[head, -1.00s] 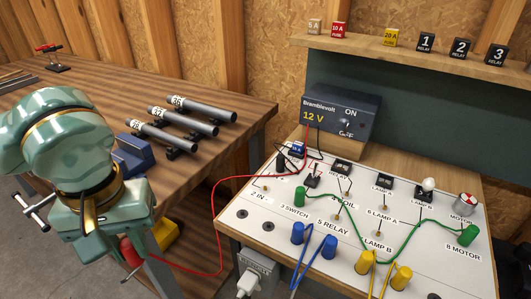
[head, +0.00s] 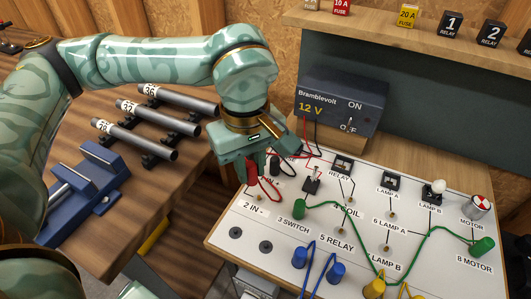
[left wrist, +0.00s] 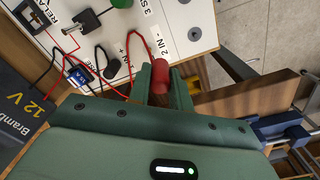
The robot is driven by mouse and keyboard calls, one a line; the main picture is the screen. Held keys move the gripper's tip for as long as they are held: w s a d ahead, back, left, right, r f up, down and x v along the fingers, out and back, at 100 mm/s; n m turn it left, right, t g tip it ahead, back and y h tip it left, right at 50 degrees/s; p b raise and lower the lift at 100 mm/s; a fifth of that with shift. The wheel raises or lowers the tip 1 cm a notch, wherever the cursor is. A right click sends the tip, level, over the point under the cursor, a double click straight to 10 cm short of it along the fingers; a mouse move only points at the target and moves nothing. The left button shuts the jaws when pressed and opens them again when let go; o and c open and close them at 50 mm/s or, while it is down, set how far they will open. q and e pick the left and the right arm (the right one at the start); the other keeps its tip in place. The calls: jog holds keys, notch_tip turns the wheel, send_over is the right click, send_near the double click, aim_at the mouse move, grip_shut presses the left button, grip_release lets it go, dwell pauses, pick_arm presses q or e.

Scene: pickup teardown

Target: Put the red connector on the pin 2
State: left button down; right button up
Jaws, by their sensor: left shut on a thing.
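My left gripper (head: 252,172) is shut on the red connector (left wrist: 162,74) and holds it over the left edge of the white circuit board (head: 225,227). The red lead runs from the connector in a loop. In the left wrist view the connector sits between the fingertips, beside the "2 IN -" label (left wrist: 165,42). In the head view the "2 IN -" label (head: 253,208) lies just below the gripper. I cannot tell whether the connector touches pin 2, as the fingers cover much of that area. My right gripper is not in view.
The Bramblevolt 12 V supply (head: 342,103) stands behind the board. A green lead (head: 370,243) joins 3 SWITCH and 8 MOTOR. Blue connectors (head: 300,257) stand near the front. A blue vise (head: 98,190) and grey tubes (head: 140,139) lie on the wooden bench.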

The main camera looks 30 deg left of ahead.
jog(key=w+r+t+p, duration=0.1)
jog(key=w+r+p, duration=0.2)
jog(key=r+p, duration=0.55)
pick_arm(q)
jog(key=n, duration=1.1)
jog(key=w+f+n, duration=0.1)
jog(key=n, duration=1.1)
jog(key=w+f+n, duration=0.1)
jog(key=n, duration=1.1)
jog(key=shift+w+f, duration=0.1)
jog(key=shift+w, duration=0.05)
jog(key=shift+f+b, duration=0.25)
jog(key=shift+b, duration=0.15)
notch_tip(320, 180, down, 4)
jog(key=b, duration=0.2)
jog(key=shift+d+r+b, duration=0.1)
jog(key=shift+r+b, duration=0.15)
jog(key=shift+b, duration=0.15)
jog(key=shift+f+b, duration=0.4)
jog(key=shift+f, duration=0.1)
jog(key=shift+r, duration=0.1)
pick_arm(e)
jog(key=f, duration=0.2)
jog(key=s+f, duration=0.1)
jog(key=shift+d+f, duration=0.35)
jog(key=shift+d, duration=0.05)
